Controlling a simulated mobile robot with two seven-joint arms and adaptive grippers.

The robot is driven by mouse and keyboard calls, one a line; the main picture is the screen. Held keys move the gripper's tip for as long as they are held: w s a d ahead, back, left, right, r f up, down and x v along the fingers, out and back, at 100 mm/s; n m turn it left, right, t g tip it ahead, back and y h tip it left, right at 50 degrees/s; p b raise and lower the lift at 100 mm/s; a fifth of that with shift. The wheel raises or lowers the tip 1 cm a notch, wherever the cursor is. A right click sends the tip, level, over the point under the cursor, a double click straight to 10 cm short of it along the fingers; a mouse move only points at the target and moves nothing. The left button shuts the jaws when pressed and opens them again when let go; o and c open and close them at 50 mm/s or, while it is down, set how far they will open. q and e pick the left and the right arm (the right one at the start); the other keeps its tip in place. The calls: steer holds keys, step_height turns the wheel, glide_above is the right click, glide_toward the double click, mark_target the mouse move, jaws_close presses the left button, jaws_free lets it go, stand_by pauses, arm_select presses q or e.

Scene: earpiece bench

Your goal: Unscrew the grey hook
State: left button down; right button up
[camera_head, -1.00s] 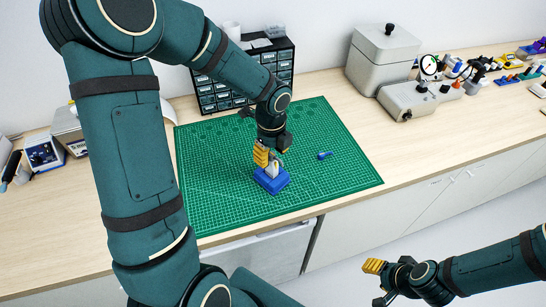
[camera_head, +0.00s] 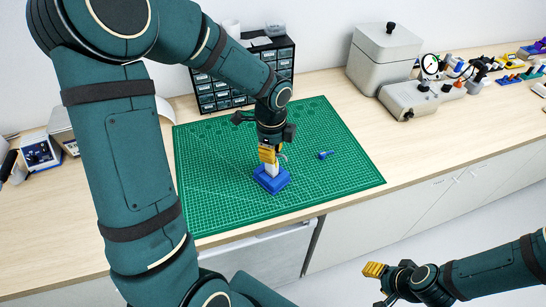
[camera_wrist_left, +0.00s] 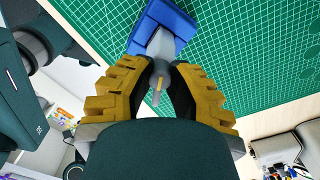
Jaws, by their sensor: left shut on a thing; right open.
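A pale grey earpiece body (camera_head: 271,170) stands upright in a blue stand (camera_head: 272,184) on the green mat. Both also show in the wrist view, the body (camera_wrist_left: 157,45) in front of the stand (camera_wrist_left: 172,28). My left gripper (camera_head: 268,160) points down over the body, its yellow fingers shut on the grey hook (camera_wrist_left: 160,72) at its top. Part of the hook shows beside the fingers in the head view. The fingers hide the joint, so I cannot tell if hook and body are still joined. My right gripper (camera_head: 374,285) is open and empty, in front of the bench.
A small blue tool (camera_head: 325,155) lies on the mat (camera_head: 335,180) right of the stand. A drawer cabinet (camera_head: 215,95) and a grey box (camera_head: 383,60) stand behind. A dial gauge device (camera_head: 430,66) is at the right. The mat's right side is mostly clear.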

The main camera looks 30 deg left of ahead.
stand_by(0.4)
arm_select(q)
steer(key=n+b, duration=0.1)
steer(key=n, duration=0.2)
steer(key=shift+n, duration=0.4)
steer(key=shift+n+b, duration=0.4)
steer(key=shift+n, duration=0.5)
steer(key=shift+n+b, duration=0.4)
steer(key=shift+n, duration=0.5)
steer(key=shift+n+b, duration=0.3)
steer(key=shift+n, duration=0.8)
steer(key=shift+r+n, duration=0.1)
steer(key=shift+n, duration=0.4)
